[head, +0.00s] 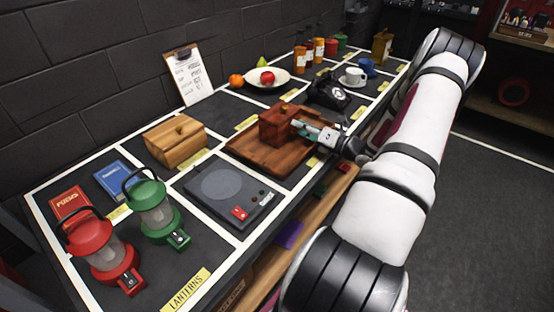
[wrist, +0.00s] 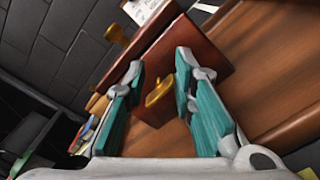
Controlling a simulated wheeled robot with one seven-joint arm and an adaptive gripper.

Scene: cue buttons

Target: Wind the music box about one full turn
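The music box (head: 274,127) is a dark red-brown wooden box on a wooden board (head: 258,156) in the middle of the table. It also shows at the top of the wrist view (wrist: 207,43). A brass winding key (wrist: 159,91) sticks out of its near face. My gripper (head: 303,129) is at the box's right side in the head view. In the wrist view my gripper (wrist: 160,100) has its teal fingers apart, one on each side of the key. Gaps show between the fingers and the key. In the head view the gripper hides the key.
A light wooden box (head: 176,142) and a grey turntable-like device (head: 222,190) stand to the left. A black telephone (head: 330,94) stands close behind my gripper. Lanterns (head: 155,210) stand at the front left. The floor on the right is clear.

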